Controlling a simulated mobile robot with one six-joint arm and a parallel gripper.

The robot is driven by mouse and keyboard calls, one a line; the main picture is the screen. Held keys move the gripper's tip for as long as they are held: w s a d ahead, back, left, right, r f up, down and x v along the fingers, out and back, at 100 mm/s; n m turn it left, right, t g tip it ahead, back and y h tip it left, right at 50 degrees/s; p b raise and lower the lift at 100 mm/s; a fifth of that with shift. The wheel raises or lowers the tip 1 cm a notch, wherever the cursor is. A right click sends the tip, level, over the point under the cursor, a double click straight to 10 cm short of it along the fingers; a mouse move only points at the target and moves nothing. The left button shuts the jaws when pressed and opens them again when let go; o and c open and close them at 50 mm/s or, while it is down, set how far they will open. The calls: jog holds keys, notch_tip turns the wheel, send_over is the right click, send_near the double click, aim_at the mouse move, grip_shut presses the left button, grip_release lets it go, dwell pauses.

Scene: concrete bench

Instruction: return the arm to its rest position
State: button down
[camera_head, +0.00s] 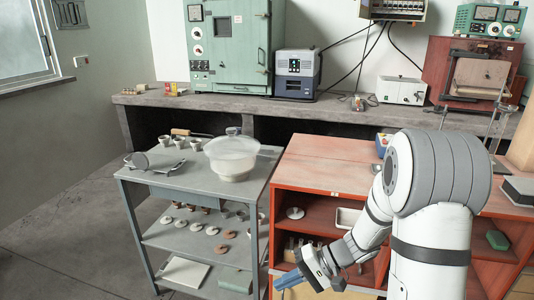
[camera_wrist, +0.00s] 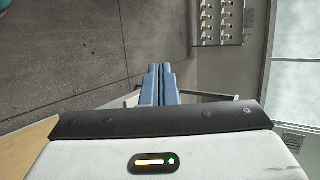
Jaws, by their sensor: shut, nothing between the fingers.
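My arm is folded at the right of the head view, with its white links in front of a red-brown cabinet. My gripper (camera_head: 287,281) hangs low at the front of that cabinet, its blue fingers pointing left. In the wrist view the two blue fingers of my gripper (camera_wrist: 160,70) lie side by side, shut, with nothing between them. Nothing hangs from the gripper.
A grey metal cart (camera_head: 262,172) stands left of my gripper, carrying a large white bowl (camera_head: 232,160) and small cups. The red-brown cabinet (camera_head: 325,158) stands beside it. A concrete bench (camera_head: 190,102) with equipment runs behind. The floor (camera_head: 60,215) at left is clear.

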jog(key=s+d+r+t+h+p, duration=0.1)
jog(key=s+d+r+h+p, duration=0.2)
jog(key=r, duration=0.5)
jog(key=s+d+r+t+h+p, duration=0.1)
jog(key=s+d+r+h+p, duration=0.3)
jog(key=r, duration=0.4)
jog(key=s+d+r+n+t+h+p, duration=0.1)
jog(key=s+d+r+h+p, duration=0.2)
jog(key=r, duration=0.5)
jog(key=s+h+p, duration=0.1)
jog(key=s+h, duration=0.1)
jog(key=s, duration=0.1)
jog(key=shift+s+d+r+t+p, duration=0.15)
jog(key=shift+s+d+t+p, duration=0.15)
jog(key=shift+s+t+p, duration=0.1)
